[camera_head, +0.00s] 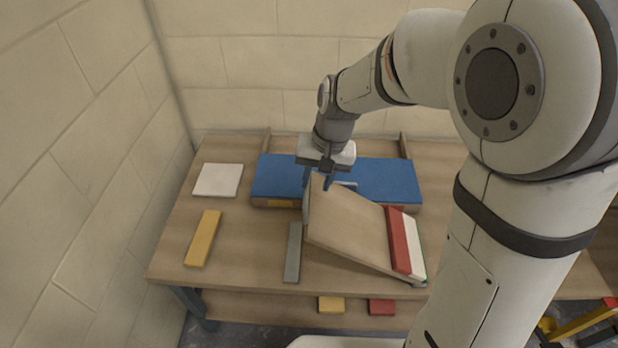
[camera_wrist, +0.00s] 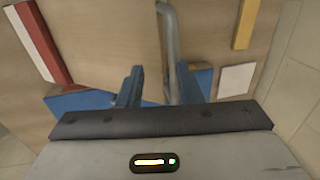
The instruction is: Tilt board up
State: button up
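The light wooden board (camera_head: 348,228) lies at a slope on the workbench. Its left side is raised and its right side is low, beside a red and white strip. My gripper (camera_head: 318,183) points down at the board's raised far left corner, with one finger on each side of its edge. In the wrist view the board (camera_wrist: 100,35) fills the left of the middle. A grey bar (camera_wrist: 172,45) runs along the board's edge, between the fingers (camera_wrist: 158,88). The raised side has no other visible support, so my gripper appears shut on the board. The underside is hidden.
A blue slab (camera_head: 275,178) lies behind the board. The red and white strip (camera_head: 405,243) runs along the low side. A grey strip (camera_head: 293,252), yellow bar (camera_head: 203,238) and white tile (camera_head: 218,180) lie left. A wall closes the back. Bare bench (camera_head: 250,245) shows left of the grey strip.

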jog(key=shift+a, duration=0.1)
notch_tip(320, 180, up, 8)
jog(key=d, duration=0.1)
jog(key=shift+d+f, duration=0.2)
jog(key=shift+d, duration=0.05)
dwell(0.4)
jog(key=s+d+r+t+h+p, duration=0.1)
jog(key=s+d+t+h+p, duration=0.1)
jog(key=s+d, duration=1.2)
jog(key=shift+d+t, duration=0.3)
jog(key=shift+d, duration=0.25)
dwell(0.9)
